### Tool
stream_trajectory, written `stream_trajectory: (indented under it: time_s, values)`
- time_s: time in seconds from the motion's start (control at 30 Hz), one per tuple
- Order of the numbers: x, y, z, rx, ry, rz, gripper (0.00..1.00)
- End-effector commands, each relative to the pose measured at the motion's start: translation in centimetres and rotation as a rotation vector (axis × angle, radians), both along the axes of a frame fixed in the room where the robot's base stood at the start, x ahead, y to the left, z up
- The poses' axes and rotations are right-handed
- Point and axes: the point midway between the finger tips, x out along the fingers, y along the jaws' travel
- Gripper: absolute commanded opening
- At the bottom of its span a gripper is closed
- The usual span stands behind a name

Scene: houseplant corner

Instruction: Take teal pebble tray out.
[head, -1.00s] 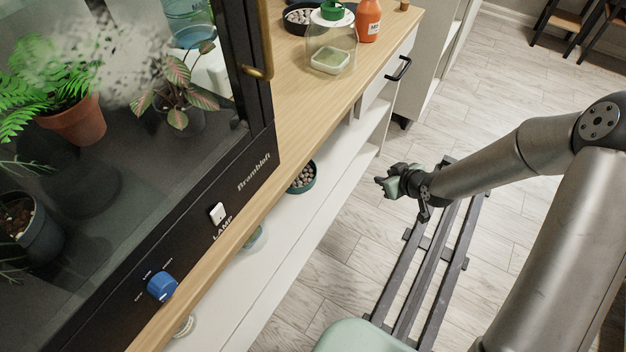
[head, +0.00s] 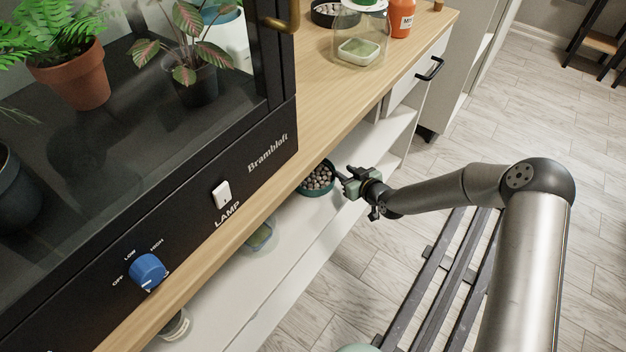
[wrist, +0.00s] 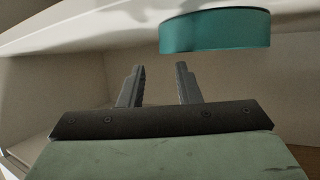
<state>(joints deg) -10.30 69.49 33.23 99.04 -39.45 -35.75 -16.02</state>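The teal pebble tray (head: 318,181) is a round, low tray full of brownish pebbles. It sits on the white open shelf under the wooden counter, partly hidden by the counter edge in the head view. In the wrist view the teal tray (wrist: 215,31) shows only its side wall, ahead of the fingers and a little right of the gap between them. My gripper (wrist: 160,85) is open, with nothing between its two fingers. In the head view my gripper (head: 345,180) is at the shelf's front, close beside the tray's right side; I cannot tell if they touch.
The counter (head: 310,110) overhangs the white shelf (head: 290,255). A glass item (head: 260,238) and a jar (head: 175,328) stand farther along the shelf. A drawer handle (head: 430,69) juts out at the upper right.

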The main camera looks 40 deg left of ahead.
Motion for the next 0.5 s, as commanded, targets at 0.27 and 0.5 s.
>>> stream_trajectory:
  time_s: [0.27,0.5]
  values:
    - [0.6,2.2,-1.1,0.001,0.001,0.001,0.3]
    - [1.5,5.0,-2.1,0.0,-0.001,0.0,0.3]
